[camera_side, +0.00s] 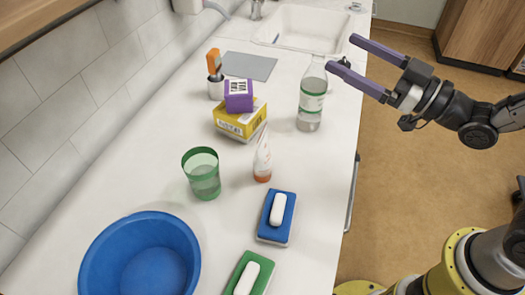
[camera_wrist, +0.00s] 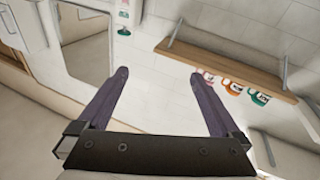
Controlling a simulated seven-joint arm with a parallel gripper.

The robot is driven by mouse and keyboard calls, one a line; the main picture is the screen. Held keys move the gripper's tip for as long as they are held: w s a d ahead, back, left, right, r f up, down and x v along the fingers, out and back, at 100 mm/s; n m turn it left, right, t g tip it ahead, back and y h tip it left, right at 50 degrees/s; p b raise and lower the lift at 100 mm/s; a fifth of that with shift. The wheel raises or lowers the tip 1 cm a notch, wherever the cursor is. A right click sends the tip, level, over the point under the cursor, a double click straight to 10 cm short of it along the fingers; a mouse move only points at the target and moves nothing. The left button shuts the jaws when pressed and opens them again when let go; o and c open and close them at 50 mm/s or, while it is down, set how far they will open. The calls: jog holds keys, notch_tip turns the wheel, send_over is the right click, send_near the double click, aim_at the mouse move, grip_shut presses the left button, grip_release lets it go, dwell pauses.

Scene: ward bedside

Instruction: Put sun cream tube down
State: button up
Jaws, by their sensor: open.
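The sun cream tube (camera_side: 262,158) is white with an orange cap and stands upright, cap down, on the white counter (camera_side: 330,180). My gripper (camera_side: 340,52) is open and empty, with purple fingers spread wide. It is up and to the right of the tube, near the counter's right edge by the bottle, and well apart from the tube. In the wrist view the open fingers (camera_wrist: 158,73) have nothing between them, and the tube does not show.
A clear bottle (camera_side: 312,95) stands near my fingers. A green cup (camera_side: 202,173), blue basin (camera_side: 140,258), blue sponge with white soap (camera_side: 275,218), green sponge (camera_side: 248,275), yellow box (camera_side: 240,122) and purple box (camera_side: 238,96) surround the tube. A sink (camera_side: 303,25) is behind.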

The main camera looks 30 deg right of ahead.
jog(key=s+a+f+n+g+y, duration=0.1)
jog(key=s+a+f+g+y, duration=0.15)
jog(key=a+f, duration=0.3)
jog(key=g, duration=0.2)
send_near(263, 136)
jog(key=shift+n+y, duration=0.35)
jog(key=shift+n, duration=0.05)
jog(key=x, duration=0.7)
jog(key=shift+w+d+f, duration=0.1)
jog(key=shift+w+f, duration=0.05)
jog(key=shift+f, duration=0.05)
jog(key=x, duration=0.6)
jog(key=shift+w, duration=0.25)
jog(key=shift+r, duration=0.2)
grip_shut()
